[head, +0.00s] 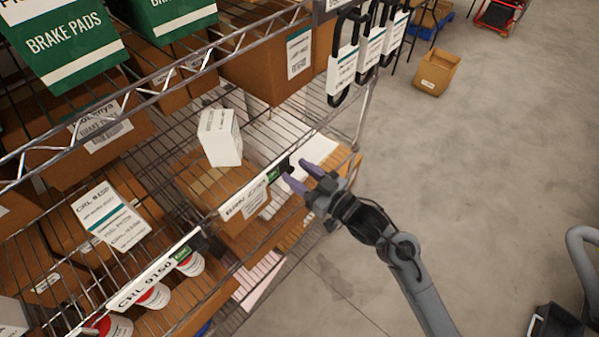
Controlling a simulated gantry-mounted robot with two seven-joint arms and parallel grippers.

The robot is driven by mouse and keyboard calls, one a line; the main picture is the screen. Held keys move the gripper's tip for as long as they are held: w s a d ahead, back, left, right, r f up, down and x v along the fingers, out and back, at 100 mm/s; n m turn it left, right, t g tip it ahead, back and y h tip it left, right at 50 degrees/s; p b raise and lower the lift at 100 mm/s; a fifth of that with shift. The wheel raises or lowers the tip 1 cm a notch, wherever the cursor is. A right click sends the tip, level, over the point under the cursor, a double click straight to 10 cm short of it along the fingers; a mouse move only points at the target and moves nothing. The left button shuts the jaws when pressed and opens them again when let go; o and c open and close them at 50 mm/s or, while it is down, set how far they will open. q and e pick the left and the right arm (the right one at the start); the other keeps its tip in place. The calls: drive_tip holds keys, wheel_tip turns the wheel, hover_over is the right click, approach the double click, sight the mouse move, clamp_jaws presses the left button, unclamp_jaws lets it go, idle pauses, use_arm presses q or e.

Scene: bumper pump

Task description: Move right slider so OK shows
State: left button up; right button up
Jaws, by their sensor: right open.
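The right slider (273,174) is at the right end of the white shelf label that reads roughly "BRN" (243,200). It shows a small green patch beside a black part, and its lettering is too small to read. My right gripper (299,176) comes in from the lower right. It is open, with its two purple fingertips pointing at the label's right end, close to the slider. I cannot tell whether a fingertip touches it. The left slider (183,254), on the "CRL 9150" label (139,281), shows green with white lettering. My left gripper is not in view.
The wire shelf rack holds a white box (220,137), a CRL carton (111,216) and several brown boxes. Belts with tags (344,66) hang at its upper right. Open floor (460,180) lies to the right, with a small cardboard box (436,72) on it.

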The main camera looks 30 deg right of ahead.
drive_tip(key=v, duration=1)
drive_tip(key=shift+s+b, duration=0.25)
drive_tip(key=shift+b, duration=0.15)
drive_tip(key=shift+d, duration=0.1)
drive_tip(key=s+a+f+m+g+h, duration=0.2)
drive_tip(key=f+g, duration=0.1)
drive_tip(key=f, duration=0.2)
drive_tip(key=s+a+f+m+g+h, duration=0.1)
drive_tip(key=s+a+f+g+h, duration=0.15)
drive_tip(key=f, duration=0.25)
drive_tip(key=s+d+f+g+h, duration=0.2)
drive_tip(key=s+d+f+g, duration=0.1)
drive_tip(key=s+f+g, duration=0.65)
wheel_tip(320, 180, up, 24)
drive_tip(key=s+t+p, duration=0.1)
drive_tip(key=p, duration=2)
drive_tip(key=shift+s+f+n+t, duration=0.2)
drive_tip(key=shift+n+t, duration=0.2)
